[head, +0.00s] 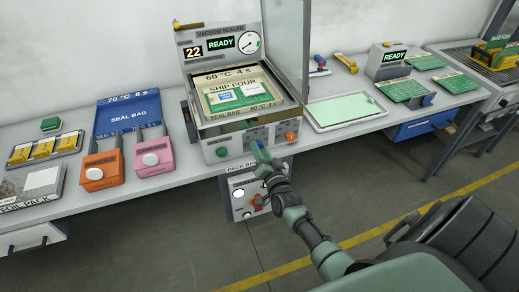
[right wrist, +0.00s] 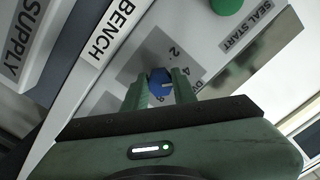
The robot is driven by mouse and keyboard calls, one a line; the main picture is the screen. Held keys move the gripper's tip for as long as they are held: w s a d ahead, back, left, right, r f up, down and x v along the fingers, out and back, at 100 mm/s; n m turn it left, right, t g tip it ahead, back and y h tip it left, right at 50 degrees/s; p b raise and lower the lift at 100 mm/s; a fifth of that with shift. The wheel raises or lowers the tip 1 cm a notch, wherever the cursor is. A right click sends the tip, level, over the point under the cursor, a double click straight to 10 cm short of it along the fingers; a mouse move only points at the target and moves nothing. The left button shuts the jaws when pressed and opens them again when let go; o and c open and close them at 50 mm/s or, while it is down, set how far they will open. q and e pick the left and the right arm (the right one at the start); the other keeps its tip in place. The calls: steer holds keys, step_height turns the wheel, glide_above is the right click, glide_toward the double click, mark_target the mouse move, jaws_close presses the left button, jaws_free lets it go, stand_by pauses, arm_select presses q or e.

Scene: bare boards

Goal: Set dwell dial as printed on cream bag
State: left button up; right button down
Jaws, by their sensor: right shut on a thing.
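The cream bag (head: 219,77) lies in the open chamber of the vacuum sealer (head: 187,52). Its top print appears to read "60 °C 4 s"; a green-and-white "SHIP FOUR" item lies over it. My right gripper (head: 259,147) reaches the sealer's front panel. In the right wrist view, my right gripper (right wrist: 160,86) is shut on the blue dwell dial (right wrist: 158,76), one finger on each side. A short white mark shows on the dial, pointing roughly right in that view. Numbers around it include 2 and 4; the label beside it is partly hidden. My left gripper is not in view.
A green button (right wrist: 226,4) marked SEAL START is near the dial. An orange knob (head: 291,136) sits at the panel's right. A pale green tray (head: 345,110) lies at right.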

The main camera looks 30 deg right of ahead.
steer(key=shift+f, duration=0.15)
steer(key=c, duration=1.1)
jaws_free()
steer(key=shift+b+v, duration=0.3)
steer(key=shift+v, duration=3.6)
steer(key=shift+a, duration=0.1)
